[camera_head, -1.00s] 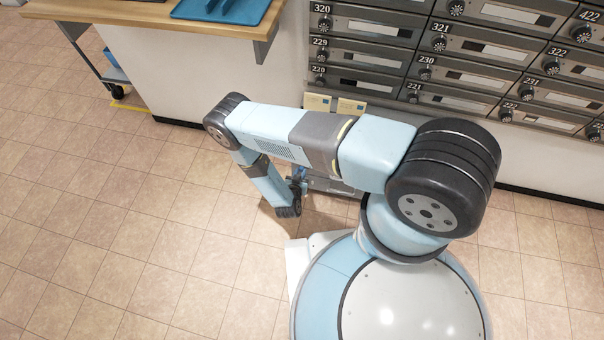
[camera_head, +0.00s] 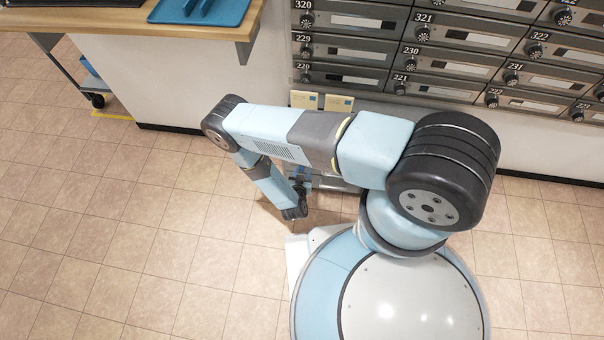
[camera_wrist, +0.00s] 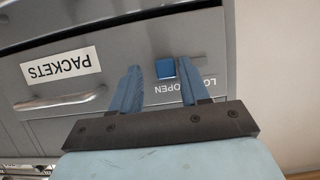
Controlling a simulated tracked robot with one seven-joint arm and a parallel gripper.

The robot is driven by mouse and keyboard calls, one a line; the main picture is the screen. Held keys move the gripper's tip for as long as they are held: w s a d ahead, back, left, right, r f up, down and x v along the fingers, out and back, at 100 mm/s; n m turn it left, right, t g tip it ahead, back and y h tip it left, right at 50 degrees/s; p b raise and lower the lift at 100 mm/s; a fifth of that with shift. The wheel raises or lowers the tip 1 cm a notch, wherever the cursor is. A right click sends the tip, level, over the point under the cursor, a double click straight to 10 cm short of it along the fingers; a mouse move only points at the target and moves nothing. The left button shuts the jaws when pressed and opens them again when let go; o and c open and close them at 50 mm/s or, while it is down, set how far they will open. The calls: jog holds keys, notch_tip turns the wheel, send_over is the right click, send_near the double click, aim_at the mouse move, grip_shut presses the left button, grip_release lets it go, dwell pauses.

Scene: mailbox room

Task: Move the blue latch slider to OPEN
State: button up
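The blue latch slider (camera_wrist: 165,69) shows in the wrist view on a grey metal panel (camera_wrist: 110,42). It sits at the left end of a short slot, beside the upside-down OPEN label (camera_wrist: 170,87). The slot runs right towards a label beginning LO, partly hidden by a finger. My gripper (camera_wrist: 159,68) is open, with its two blue fingers on either side of the slider. The right finger is very close to the slider; I cannot tell whether they touch. A clear gap lies between the slider and the left finger. In the head view my arm hides the slider.
A PACKETS label (camera_wrist: 62,66) and a bar handle (camera_wrist: 60,101) are on the panel to the left. In the head view, a wall of mailboxes (camera_head: 345,53) stands behind my arm and a wooden counter (camera_head: 190,28) at upper left. Tiled floor (camera_head: 110,230) is clear at left.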

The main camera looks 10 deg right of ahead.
jog(key=shift+a, duration=0.1)
jog(key=shift+s+a+r, duration=0.15)
jog(key=shift+s+r, duration=0.05)
jog(key=shift+s, duration=0.2)
jog(key=v, duration=1.2)
jog(key=shift+s, duration=0.45)
jog(key=shift+a, duration=0.1)
